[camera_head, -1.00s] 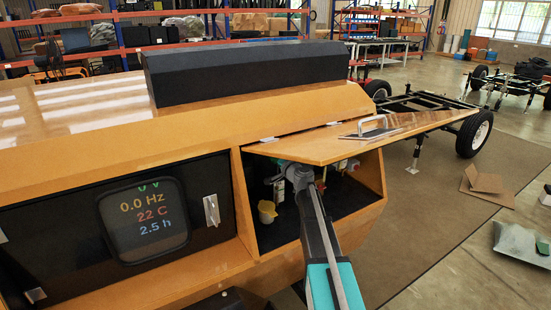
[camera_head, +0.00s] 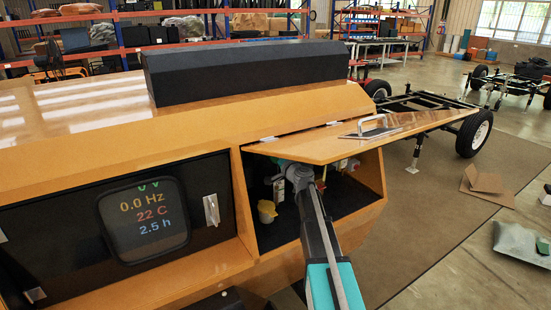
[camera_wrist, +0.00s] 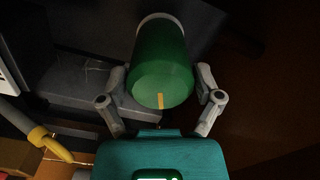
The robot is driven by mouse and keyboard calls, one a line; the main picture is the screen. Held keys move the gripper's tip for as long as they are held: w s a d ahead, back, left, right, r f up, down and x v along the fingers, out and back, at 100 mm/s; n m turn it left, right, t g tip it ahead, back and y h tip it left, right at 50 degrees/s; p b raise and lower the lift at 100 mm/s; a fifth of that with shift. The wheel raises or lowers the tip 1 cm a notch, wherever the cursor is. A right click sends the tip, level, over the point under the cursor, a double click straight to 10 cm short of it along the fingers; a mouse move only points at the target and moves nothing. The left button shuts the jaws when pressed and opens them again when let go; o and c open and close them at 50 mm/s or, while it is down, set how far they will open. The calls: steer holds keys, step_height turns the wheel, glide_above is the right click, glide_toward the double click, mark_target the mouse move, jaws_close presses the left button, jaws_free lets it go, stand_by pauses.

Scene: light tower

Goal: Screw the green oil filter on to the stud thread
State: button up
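The green oil filter (camera_wrist: 160,72) is a dark green cylinder with a pale rim at its far end and a small yellow mark near its close end. It fills the upper middle of the wrist view. My gripper (camera_wrist: 163,82) has one finger on each side of it and appears shut on it. In the head view my gripper (camera_head: 299,176) reaches into the open compartment under the raised flap, and the filter cannot be made out clearly there. The stud thread is hidden in both views.
The raised orange flap (camera_head: 345,142) hangs over my wrist. The compartment side wall (camera_head: 243,205) stands to the left. A yellow cup-like part (camera_head: 267,211) is left of my arm. A grey ledge (camera_wrist: 85,95) lies behind the left finger.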

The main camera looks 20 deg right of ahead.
steer(key=c, duration=0.6)
steer(key=shift+w+r+m, duration=0.1)
steer(key=shift+m, duration=2.5)
steer(key=shift+c, duration=0.2)
steer(key=shift+m, duration=0.3)
steer(key=m, duration=0.4)
steer(key=shift+w, duration=0.1)
steer(key=shift+m, duration=0.3)
